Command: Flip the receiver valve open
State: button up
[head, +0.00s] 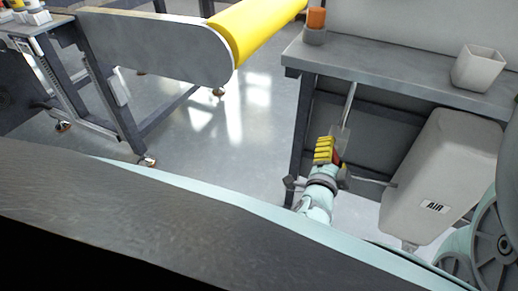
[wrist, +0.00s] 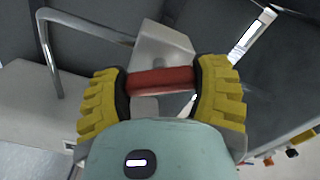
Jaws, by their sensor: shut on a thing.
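The receiver valve has a red handle (wrist: 160,81) and a pale grey block (wrist: 163,42) behind it in the wrist view. My gripper (wrist: 161,88) has its yellow ribbed fingers at the two ends of the red handle, shut on it. The handle lies nearly level across the picture. In the head view my gripper (head: 328,152) is low beside the bench, with a little red (head: 337,158) showing at its fingers; most of the valve is hidden there. The light grey air receiver (head: 437,165), marked AIR, stands to the right of the gripper.
A grey bench (head: 400,82) stands above and behind the gripper, with a white bin (head: 478,68) and an orange-topped item (head: 316,22) on it. A thin pipe (head: 370,180) runs by the gripper toward the receiver. A yellow roller machine (head: 255,38) is at left; floor between is clear.

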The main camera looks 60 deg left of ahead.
jog(key=m+b, duration=0.2)
jog(key=m, duration=0.2)
jog(key=shift+s+f+m+b, duration=0.1)
jog(key=shift+m+b, duration=0.25)
jog(key=shift+m, duration=0.05)
jog(key=shift+m+b, duration=0.45)
jog(key=shift+m, duration=0.25)
jog(key=o, duration=1.2)
jog(key=shift+s, duration=0.1)
jog(key=v, duration=1.2)
